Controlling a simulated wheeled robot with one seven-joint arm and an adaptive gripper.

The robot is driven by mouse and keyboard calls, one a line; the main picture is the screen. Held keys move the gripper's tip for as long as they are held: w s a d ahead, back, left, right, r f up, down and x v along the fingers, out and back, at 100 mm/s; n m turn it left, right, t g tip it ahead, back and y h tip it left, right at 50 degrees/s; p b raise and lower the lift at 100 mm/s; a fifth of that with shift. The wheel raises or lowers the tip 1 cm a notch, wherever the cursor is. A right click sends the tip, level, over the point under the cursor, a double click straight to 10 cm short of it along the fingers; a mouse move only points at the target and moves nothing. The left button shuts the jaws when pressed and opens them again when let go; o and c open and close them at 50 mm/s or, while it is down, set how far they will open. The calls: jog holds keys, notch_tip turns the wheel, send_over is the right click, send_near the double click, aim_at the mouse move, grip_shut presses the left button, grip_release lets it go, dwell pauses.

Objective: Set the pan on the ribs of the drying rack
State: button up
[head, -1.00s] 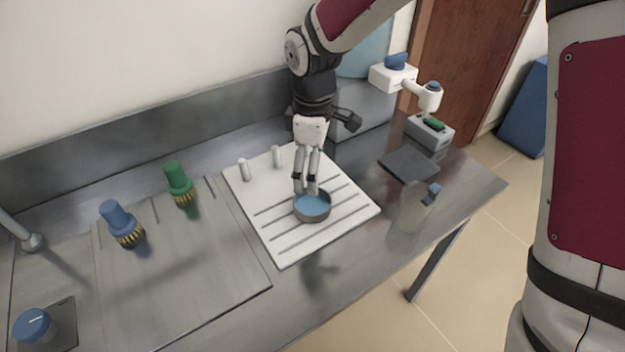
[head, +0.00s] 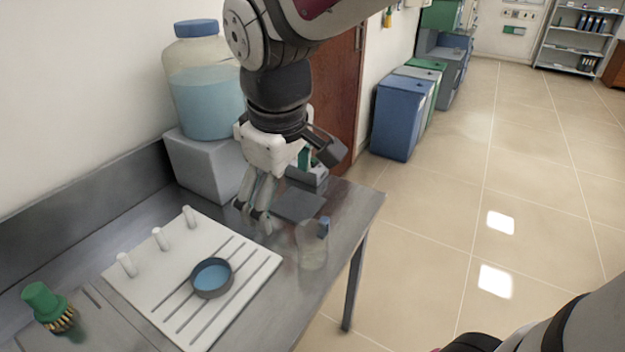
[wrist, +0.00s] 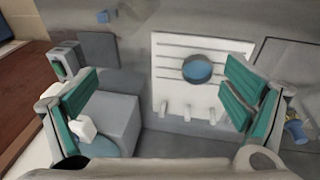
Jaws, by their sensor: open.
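The pan (head: 212,277) is a small round grey dish with a blue inside. It rests upright on the ribs of the white drying rack (head: 135,287), and it also shows in the wrist view (wrist: 197,69) on the rack (wrist: 172,98). My gripper (head: 256,222) is open and empty, raised behind and to the right of the pan, apart from it. In the wrist view the green-padded fingers (wrist: 160,100) are spread wide with nothing between them.
Pegs (head: 160,238) stand along the rack's back side. A large carboy (head: 205,95) sits on a grey block (head: 205,165). A green-handled brush (head: 48,305) stands left.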

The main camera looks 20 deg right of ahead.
jog(key=s+d+r+m+t, duration=0.1)
jog(key=s+d+m, duration=0.2)
jog(key=s, duration=0.3)
jog(key=s+d+r+m+t, duration=0.1)
jog(key=s+d+m, duration=0.2)
jog(key=s, duration=0.3)
jog(key=shift+m+y, duration=0.3)
jog(key=shift+m, duration=0.3)
